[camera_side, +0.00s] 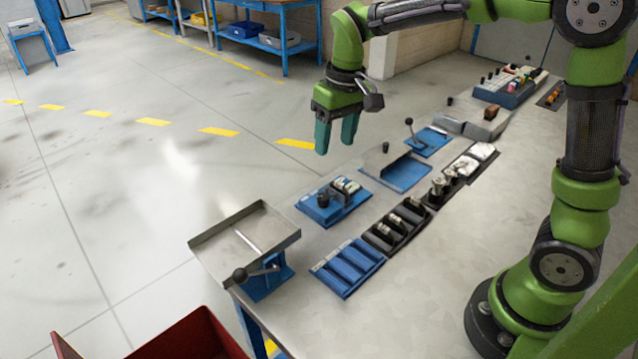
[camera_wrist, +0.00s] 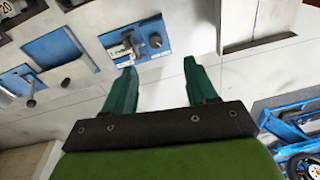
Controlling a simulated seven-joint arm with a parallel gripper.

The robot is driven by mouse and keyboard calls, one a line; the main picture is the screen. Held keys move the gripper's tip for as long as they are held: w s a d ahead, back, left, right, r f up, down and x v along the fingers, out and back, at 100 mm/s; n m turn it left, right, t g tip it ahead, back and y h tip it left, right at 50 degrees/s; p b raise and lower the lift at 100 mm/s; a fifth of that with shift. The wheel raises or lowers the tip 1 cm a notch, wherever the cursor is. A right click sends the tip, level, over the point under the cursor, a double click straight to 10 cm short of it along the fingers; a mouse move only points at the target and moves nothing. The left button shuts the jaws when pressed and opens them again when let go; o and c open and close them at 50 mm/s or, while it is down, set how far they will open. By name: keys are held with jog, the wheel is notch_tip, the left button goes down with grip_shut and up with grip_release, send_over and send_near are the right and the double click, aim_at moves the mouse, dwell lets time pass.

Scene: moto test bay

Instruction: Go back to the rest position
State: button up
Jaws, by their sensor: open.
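My gripper (camera_side: 337,135) has two teal fingers that point down, in the upper middle of the side view. It hangs in the air above the far edge of the bench, with nothing between the fingers. In the wrist view the fingers (camera_wrist: 163,85) are spread apart and empty. Below it on the bench is a blue fixture (camera_side: 327,207) with a black knob and a light metal part. The same fixture (camera_wrist: 137,43) shows in the wrist view, beyond the fingers and apart from them.
The metal bench (camera_side: 420,262) carries a grey tray (camera_side: 222,243) on a blue lever stand, a blue slotted holder (camera_side: 347,268), a black slotted holder (camera_side: 383,238), a blue-grey plate (camera_side: 402,175) and a lever fixture (camera_side: 430,143). A red bin (camera_side: 190,338) stands at the front left. Air around my gripper is clear.

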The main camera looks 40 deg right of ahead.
jog(key=s+r+m+t, duration=0.1)
jog(key=s+r+t, duration=0.1)
jog(key=s, duration=0.6)
jog(key=s+r+m+t+y, duration=0.1)
jog(key=s+t, duration=0.3)
jog(key=s, duration=0.5)
jog(key=shift+r+m, duration=0.4)
jog(key=shift+r, duration=0.15)
jog(key=shift+s+d, duration=0.1)
dwell(0.4)
